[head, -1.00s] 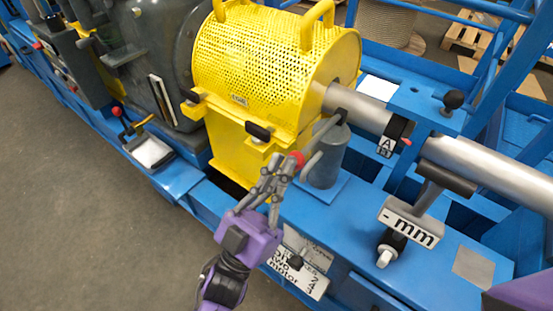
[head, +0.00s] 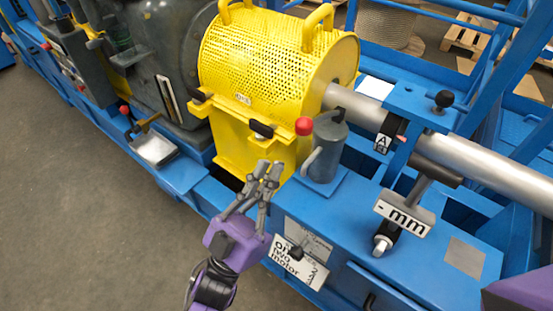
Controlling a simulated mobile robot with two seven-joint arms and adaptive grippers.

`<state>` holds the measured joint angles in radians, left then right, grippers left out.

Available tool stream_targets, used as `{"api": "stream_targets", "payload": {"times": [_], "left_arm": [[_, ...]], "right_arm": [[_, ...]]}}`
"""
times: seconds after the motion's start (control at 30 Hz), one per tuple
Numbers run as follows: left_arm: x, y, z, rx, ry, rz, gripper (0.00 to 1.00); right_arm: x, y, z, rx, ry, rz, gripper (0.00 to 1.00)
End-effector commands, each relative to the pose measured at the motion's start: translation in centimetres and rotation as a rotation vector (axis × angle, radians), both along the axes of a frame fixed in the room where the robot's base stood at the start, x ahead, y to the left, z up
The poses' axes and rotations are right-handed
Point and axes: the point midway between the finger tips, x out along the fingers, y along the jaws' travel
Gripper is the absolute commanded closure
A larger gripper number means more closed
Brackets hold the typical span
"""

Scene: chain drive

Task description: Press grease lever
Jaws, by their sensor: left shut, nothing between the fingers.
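The grease lever (head: 304,126) has a red ball knob and a short dark arm. It sits at the top of a dark grey cylinder (head: 325,155) with a curved grey pipe or handle at its front. The lever's arm is now close to level. My left gripper (head: 268,172) is shut and empty. It shows below and left of the red knob, apart from it, in front of the yellow housing's base. My right gripper is out of view; only a purple part of mine shows at the bottom right corner.
A yellow perforated guard (head: 265,60) stands just left of the cylinder. A steel shaft (head: 480,170) runs right from it. Floor is clear at left.

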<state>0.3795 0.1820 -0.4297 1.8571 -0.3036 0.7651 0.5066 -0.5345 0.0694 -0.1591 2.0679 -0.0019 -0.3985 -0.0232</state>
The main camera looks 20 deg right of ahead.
Motion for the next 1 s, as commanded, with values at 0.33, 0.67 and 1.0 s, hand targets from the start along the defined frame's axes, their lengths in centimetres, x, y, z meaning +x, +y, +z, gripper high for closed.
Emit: {"api": "stream_targets", "payload": {"times": [0.33, 0.67, 1.0], "left_arm": [[-2.8, 3.5, -4.0, -0.003, -0.002, 0.0, 1.0], [-3.1, 3.9, -4.3, -0.005, -0.007, -0.001, 1.0], [-3.1, 3.9, -4.2, -0.005, -0.007, -0.001, 1.0]], "right_arm": [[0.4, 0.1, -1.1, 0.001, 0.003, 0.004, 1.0], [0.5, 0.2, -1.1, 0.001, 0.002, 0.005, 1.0], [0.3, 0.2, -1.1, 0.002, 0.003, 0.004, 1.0]]}}
